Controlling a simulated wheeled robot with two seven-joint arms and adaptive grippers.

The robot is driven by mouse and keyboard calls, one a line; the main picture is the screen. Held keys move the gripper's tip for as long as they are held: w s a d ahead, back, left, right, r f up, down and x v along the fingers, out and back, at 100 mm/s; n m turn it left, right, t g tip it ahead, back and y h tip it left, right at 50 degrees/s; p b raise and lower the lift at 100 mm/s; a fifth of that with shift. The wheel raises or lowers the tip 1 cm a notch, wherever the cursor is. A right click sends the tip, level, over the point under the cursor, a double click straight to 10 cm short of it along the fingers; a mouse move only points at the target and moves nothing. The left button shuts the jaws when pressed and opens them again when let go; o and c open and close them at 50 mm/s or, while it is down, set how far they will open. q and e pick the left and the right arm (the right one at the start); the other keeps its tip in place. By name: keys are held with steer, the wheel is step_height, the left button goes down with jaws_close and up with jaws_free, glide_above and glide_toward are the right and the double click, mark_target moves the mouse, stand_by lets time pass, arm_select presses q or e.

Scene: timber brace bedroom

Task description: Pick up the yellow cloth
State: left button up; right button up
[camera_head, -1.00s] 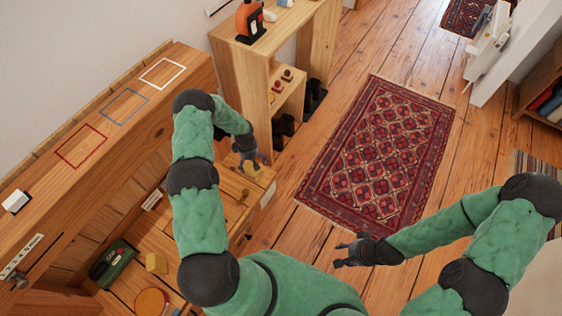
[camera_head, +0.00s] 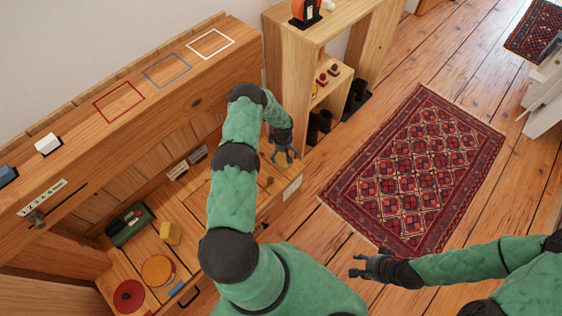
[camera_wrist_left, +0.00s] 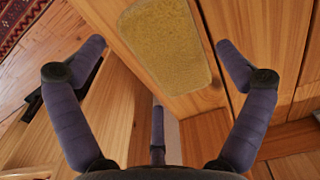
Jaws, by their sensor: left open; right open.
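The yellow cloth (camera_wrist_left: 166,45) shows in the left wrist view as a flat, rounded rectangle lying on a wooden surface. It lies between and beyond the open fingers of my left gripper (camera_wrist_left: 158,85), which do not appear to touch it. In the head view my left gripper (camera_head: 285,153) is over the right end of the wooden desk and largely hides the cloth. My right gripper (camera_head: 358,268) is open and empty above the floor, in front of the rug and away from the cloth.
An upper shelf (camera_head: 130,110) with coloured outlines rises behind. A wooden shelf unit (camera_head: 290,60) stands close beyond my left gripper. The rug (camera_head: 420,175) area is clear.

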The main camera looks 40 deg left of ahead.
arm_select(q)
step_height(320, 180, down, 3)
steer(key=shift+r+b, duration=0.2)
steer(key=shift+b, duration=0.2)
steer(key=shift+r, duration=0.1)
steer(key=shift+c, duration=0.3)
steer(key=c, duration=0.9)
steer(key=shift+c, duration=0.2)
